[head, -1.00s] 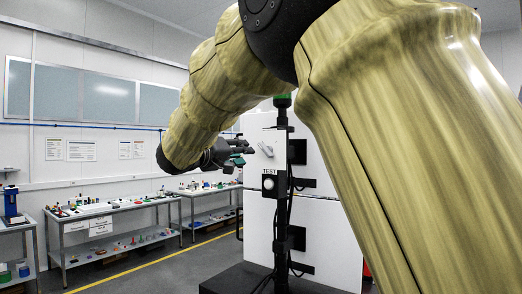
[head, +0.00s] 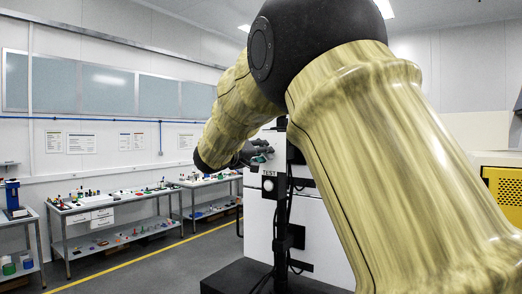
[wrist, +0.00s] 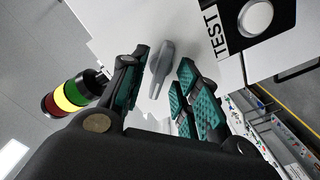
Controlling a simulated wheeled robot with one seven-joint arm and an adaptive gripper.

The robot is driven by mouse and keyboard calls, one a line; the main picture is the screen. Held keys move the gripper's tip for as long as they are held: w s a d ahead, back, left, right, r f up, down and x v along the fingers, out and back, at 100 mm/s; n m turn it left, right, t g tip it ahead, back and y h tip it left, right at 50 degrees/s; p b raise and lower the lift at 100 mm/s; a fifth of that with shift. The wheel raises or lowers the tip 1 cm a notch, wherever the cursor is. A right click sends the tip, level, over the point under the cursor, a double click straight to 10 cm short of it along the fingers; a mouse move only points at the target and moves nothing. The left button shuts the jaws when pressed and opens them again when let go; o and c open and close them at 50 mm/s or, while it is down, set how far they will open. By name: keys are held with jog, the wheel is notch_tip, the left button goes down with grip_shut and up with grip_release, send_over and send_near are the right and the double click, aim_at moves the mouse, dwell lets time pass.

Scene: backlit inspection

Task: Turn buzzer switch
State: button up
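The buzzer switch shows in the wrist view as a grey elongated knob (wrist: 160,65) on a white panel. My gripper (wrist: 164,58) is open, its teal-padded fingers on either side of the knob in the picture. I cannot tell whether the fingertips reach around it or stop short of it; no contact is plain. In the head view my gripper (head: 258,153) is at the upper part of the white cabinet (head: 312,225), and the knob is hard to make out there.
A round white button labelled TEST (wrist: 254,18) sits beside the knob; it also shows in the head view (head: 268,184). A red, yellow and green stack light (wrist: 70,97) stands left in the wrist view. Cluttered benches (head: 105,205) line the wall, with free floor before the cabinet.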

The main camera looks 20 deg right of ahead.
grip_shut()
jog(key=shift+d+m, duration=0.1)
jog(key=shift+m, duration=0.2)
jog(key=m+b, duration=0.5)
jog(key=m, duration=0.3)
jog(key=m+b, duration=0.6)
jog(key=m, duration=0.3)
jog(key=shift+s+d+f+b, duration=0.1)
jog(key=shift+s+f+b, duration=0.05)
jog(key=shift+b, duration=0.15)
jog(key=shift+m, duration=0.3)
dwell(0.4)
